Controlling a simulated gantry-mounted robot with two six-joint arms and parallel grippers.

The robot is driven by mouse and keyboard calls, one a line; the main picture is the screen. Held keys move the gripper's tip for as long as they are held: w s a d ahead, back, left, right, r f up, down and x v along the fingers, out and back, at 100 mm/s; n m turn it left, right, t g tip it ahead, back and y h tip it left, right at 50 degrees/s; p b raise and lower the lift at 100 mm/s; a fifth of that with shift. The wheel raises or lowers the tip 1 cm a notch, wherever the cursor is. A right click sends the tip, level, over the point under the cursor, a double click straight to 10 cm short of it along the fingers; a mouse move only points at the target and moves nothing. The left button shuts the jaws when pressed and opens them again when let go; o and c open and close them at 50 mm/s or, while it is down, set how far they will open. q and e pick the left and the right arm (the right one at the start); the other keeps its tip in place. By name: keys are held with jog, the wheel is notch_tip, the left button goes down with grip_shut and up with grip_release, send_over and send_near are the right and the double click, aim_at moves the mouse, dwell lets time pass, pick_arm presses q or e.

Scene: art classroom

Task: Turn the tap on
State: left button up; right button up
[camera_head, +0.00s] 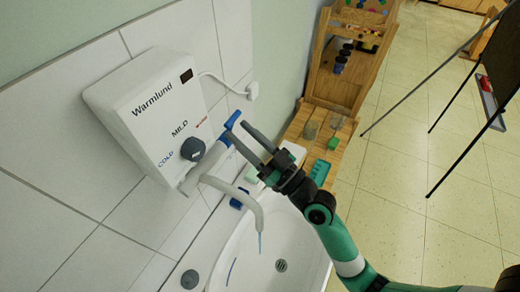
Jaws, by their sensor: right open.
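A white wall water heater (152,115) marked "Warmlund" has a grey round knob (193,149) between the COLD, MILD and red markings. A white curved spout (240,196) runs from its underside over the sink. A blue lever handle (232,119) shows beside the heater, partly hidden by my right gripper. My right gripper (237,130) is open, its two dark fingers pointing up-left at the blue handle, with one finger close to it; I cannot tell whether they touch. A thin light-blue streak (260,243) hangs below the spout's end. My left gripper is not in view.
The white sink (318,262) with its drain (281,265) lies below the spout. A wooden shelf (343,75) with a green block (333,143) and teal tray (320,172) stands beyond. A black-legged easel (455,98) stands on the open tiled floor at right.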

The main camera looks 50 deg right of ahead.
jog(key=b+v, duration=0.2)
jog(key=v, duration=0.5)
jog(key=shift+s, duration=0.3)
jog(key=shift+a+f, duration=0.1)
